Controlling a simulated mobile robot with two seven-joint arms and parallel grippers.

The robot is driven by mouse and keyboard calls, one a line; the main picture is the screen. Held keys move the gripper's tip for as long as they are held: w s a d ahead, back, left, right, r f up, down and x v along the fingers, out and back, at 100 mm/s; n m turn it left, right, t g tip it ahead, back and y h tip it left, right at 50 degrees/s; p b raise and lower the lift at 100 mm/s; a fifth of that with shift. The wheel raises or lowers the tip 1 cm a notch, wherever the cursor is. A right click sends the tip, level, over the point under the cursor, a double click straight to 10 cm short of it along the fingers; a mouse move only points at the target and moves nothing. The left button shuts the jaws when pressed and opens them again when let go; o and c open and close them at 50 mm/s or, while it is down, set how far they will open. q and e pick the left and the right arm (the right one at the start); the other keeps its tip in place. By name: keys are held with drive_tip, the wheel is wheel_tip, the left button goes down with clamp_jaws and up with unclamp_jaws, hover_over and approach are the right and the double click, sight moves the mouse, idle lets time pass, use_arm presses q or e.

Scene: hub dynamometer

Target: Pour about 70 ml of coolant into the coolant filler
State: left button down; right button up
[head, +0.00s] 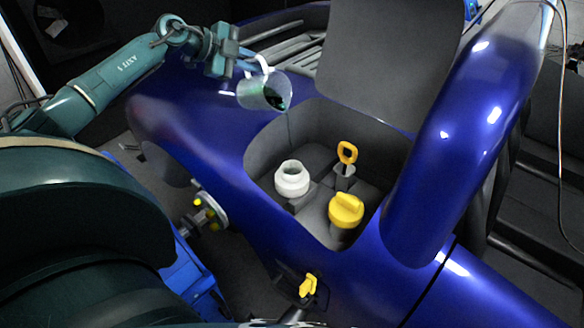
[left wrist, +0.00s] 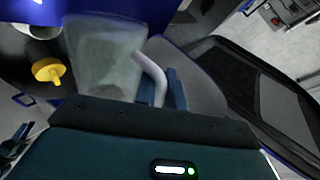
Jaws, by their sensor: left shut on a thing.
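My left gripper (head: 252,64) is shut on the white handle of a clear measuring jug (head: 258,94). The jug is tilted to the right, with dark green coolant (head: 276,98) gathered toward its lip. A thin dark stream seems to fall from the lip toward the white coolant filler (head: 292,180). The filler neck stands open in the engine bay, below and slightly right of the jug. In the left wrist view the jug (left wrist: 104,58) and its handle (left wrist: 152,76) are close. The filler (left wrist: 38,29) is partly cut off there. My right gripper is out of view.
The raised grey lid (head: 390,62) is behind the bay. Blue bodywork (head: 215,160) surrounds it. Another yellow handle (head: 307,286) is low in front.

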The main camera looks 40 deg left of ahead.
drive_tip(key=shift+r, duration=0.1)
use_arm(q)
drive_tip(key=shift+f+b, duration=0.25)
drive_tip(key=shift+b, duration=0.25)
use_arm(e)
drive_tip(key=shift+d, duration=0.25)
use_arm(q)
drive_tip(key=shift+f+m+y, duration=0.1)
drive_tip(key=shift+m+y, duration=0.2)
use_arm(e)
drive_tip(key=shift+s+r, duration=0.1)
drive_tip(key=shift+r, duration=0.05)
use_arm(q)
drive_tip(key=shift+f+b, duration=0.1)
drive_tip(key=shift+b, duration=0.25)
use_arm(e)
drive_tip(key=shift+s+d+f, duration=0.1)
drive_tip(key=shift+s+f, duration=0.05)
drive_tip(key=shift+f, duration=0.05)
use_arm(q)
drive_tip(key=shift+f, duration=0.15)
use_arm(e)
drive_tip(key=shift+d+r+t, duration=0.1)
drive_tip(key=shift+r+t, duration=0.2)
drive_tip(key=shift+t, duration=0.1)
use_arm(q)
drive_tip(key=shift+a, duration=0.1)
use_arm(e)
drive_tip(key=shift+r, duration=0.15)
